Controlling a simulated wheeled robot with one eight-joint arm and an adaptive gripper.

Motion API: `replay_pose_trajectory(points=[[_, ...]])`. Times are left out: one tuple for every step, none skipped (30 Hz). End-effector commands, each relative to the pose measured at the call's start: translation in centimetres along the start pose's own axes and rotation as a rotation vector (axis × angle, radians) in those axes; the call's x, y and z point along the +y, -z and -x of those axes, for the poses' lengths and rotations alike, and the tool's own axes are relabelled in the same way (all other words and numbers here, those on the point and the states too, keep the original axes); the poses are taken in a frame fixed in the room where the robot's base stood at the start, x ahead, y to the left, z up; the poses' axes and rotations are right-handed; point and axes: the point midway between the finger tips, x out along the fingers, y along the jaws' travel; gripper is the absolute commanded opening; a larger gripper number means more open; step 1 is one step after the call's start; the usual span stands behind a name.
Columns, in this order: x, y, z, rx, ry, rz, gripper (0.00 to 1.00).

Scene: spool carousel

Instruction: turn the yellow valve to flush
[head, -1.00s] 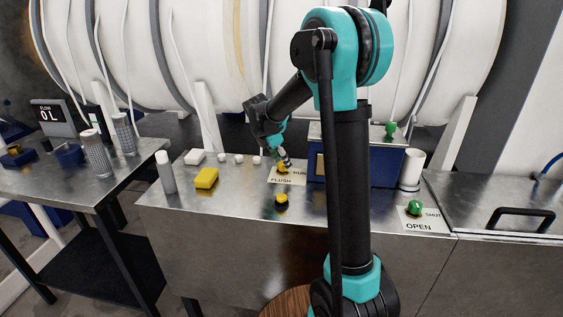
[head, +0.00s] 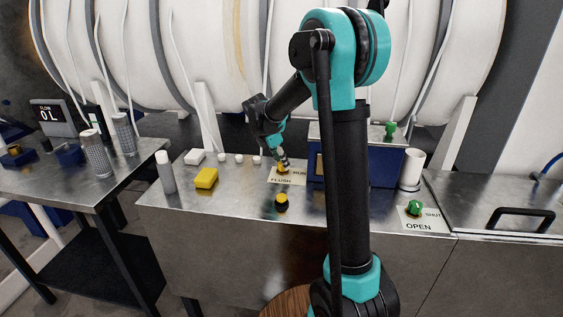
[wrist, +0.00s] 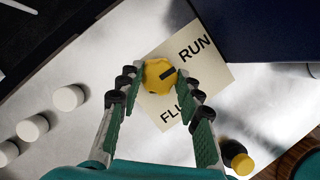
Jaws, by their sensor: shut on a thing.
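The yellow valve (wrist: 157,77) is a round knob with a dark pointer mark on a label plate (wrist: 213,66). The plate reads RUN and FLUSH, and the mark points toward RUN. My gripper (wrist: 158,84) is shut on the yellow valve, with one finger on each side of it. In the head view the valve (head: 283,169) is small and partly hidden by my gripper (head: 284,164). The FLUSH word is partly covered by a finger in the wrist view.
A yellow-topped black knob (head: 282,201) stands in front of the plate. A yellow block (head: 206,178), white caps (head: 239,158) and a white bottle (head: 166,172) stand to the left. A blue box (head: 388,167) is close on the right. A green valve (head: 415,207) is farther right.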

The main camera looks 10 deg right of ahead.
Motion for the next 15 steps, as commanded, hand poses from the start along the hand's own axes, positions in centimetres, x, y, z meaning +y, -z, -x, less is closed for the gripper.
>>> replay_pose_trajectory(points=[[0.10, 0.01, 0.01, 0.000, 0.007, -0.017, 0.06], [0.11, 0.01, 0.01, 0.000, 0.013, -0.032, 0.06], [0.12, 0.01, 0.01, 0.000, 0.023, -0.053, 0.06], [0.15, 0.01, 0.01, 0.000, 0.030, -0.070, 0.06], [0.17, 0.00, 0.01, 0.000, 0.037, -0.090, 0.06], [0.17, 0.00, 0.01, 0.000, 0.050, -0.118, 0.06], [0.17, 0.00, 0.01, 0.000, 0.059, -0.140, 0.06], [0.22, -0.01, 0.00, 0.000, 0.068, -0.164, 0.06], [0.24, -0.01, -0.02, 0.000, 0.082, -0.196, 0.06], [0.26, -0.01, -0.02, 0.000, 0.093, -0.222, 0.06], [0.28, -0.02, -0.02, 0.000, 0.103, -0.248, 0.06], [0.27, -0.03, -0.01, 0.000, 0.118, -0.283, 0.06], [0.31, -0.04, -0.02, 0.000, 0.129, -0.309, 0.06], [0.34, -0.05, -0.02, 0.000, 0.140, -0.336, 0.06], [0.36, -0.07, -0.02, 0.000, 0.155, -0.371, 0.06]])
